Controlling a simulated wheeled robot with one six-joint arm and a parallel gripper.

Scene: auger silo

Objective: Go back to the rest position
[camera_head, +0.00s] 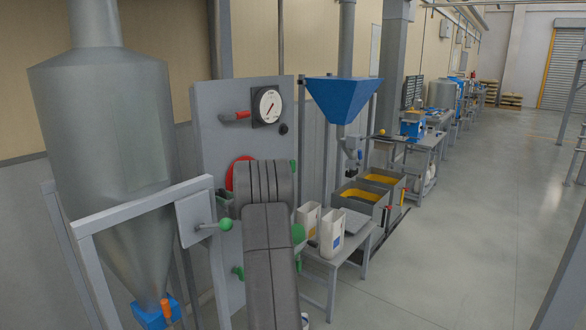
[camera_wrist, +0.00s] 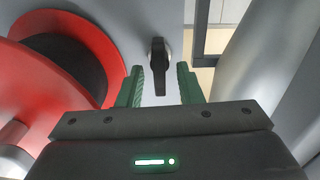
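My gripper (camera_wrist: 160,74) shows in the wrist view with two green fingers spread apart, so it is open. A black handle (camera_wrist: 158,62) on a silver base stands on the grey panel (camera_wrist: 135,20), between and beyond the fingertips. A gap shows on each side of it, and no finger appears to touch it. A red round part (camera_wrist: 28,92) with a dark centre fills the left of the wrist view. In the head view my own arm covers part of the panel (camera_head: 212,150), and my gripper's fingertips cannot be made out there.
The panel carries a gauge (camera_head: 268,106) and a red-handled lever (camera_head: 236,116). A metal silo (camera_head: 105,140) stands at left behind a grey frame. A blue hopper (camera_head: 342,98), a small table (camera_head: 345,240) and grey bins (camera_head: 355,192) stand right. The floor (camera_head: 470,240) at right is clear.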

